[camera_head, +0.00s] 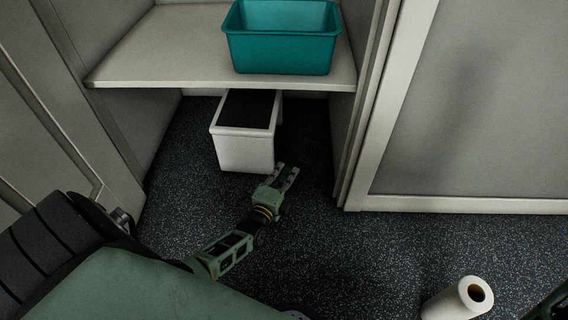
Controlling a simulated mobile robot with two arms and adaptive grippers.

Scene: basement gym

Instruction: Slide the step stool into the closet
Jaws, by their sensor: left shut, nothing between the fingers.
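The step stool (245,150) is a white box shape with a dark top. It stands upright on the dark floor inside the closet, under the shelf (170,70). My left gripper (287,176) is shut and empty, low in front of the stool's near right corner. I cannot tell whether its fingertips touch the stool. The closet opening lies between the grey panel on the left and the door frame (366,120) on the right. The stool's back is partly hidden under the shelf. My right gripper is not in view.
A teal bin (282,45) sits on the shelf above the stool. A white paper roll (458,299) lies on the floor at the lower right. A large grey sliding panel (470,100) stands right of the opening. Floor right of the stool is clear.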

